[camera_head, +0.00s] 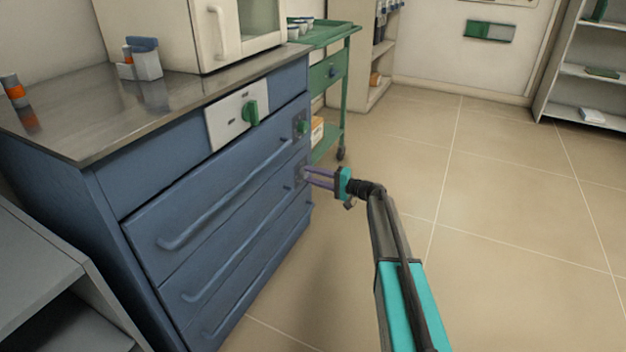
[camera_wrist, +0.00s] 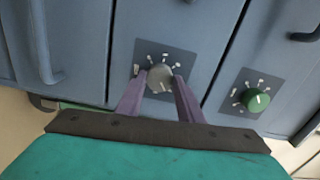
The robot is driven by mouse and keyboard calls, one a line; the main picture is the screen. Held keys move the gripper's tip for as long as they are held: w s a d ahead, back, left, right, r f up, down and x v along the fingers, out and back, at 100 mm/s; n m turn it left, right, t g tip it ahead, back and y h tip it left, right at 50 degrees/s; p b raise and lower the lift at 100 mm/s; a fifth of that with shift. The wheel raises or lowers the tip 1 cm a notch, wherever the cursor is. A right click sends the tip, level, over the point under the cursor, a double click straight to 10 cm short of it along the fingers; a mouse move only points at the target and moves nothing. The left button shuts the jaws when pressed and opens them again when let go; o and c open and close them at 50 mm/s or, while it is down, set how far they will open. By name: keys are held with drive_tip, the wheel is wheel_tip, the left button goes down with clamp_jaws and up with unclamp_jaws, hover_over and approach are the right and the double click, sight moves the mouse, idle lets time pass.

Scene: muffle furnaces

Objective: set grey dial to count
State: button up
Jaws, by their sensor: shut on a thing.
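The grey dial (camera_wrist: 160,77) sits on a dark square plate with pale marks around it, on the blue cabinet front in the wrist view. My gripper (camera_wrist: 161,83) has its two purple fingers shut on the grey dial, one on each side. In the head view my gripper (camera_head: 305,174) reaches the right end of the cabinet front, and the dial there is mostly hidden by the fingers. The marks are too small to read, so I cannot tell which setting the dial points to.
A green dial (camera_wrist: 255,100) sits beside the grey one. A larger green knob (camera_head: 250,112) is on a white panel of the blue cabinet (camera_head: 130,190). Long drawer handles (camera_head: 235,200) stick out of the front. A green trolley (camera_head: 330,75) stands behind. The floor (camera_head: 500,190) at right is clear.

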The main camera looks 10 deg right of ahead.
drive_tip(key=shift+a+n, duration=0.1)
drive_tip(key=shift+n, duration=0.4)
drive_tip(key=o, duration=1.1)
drive_tip(key=shift+v, duration=0.9)
drive_tip(key=p+v, duration=0.4)
drive_tip(key=v, duration=0.8)
drive_tip(key=shift+p, duration=0.35)
drive_tip(key=shift+r, duration=0.1)
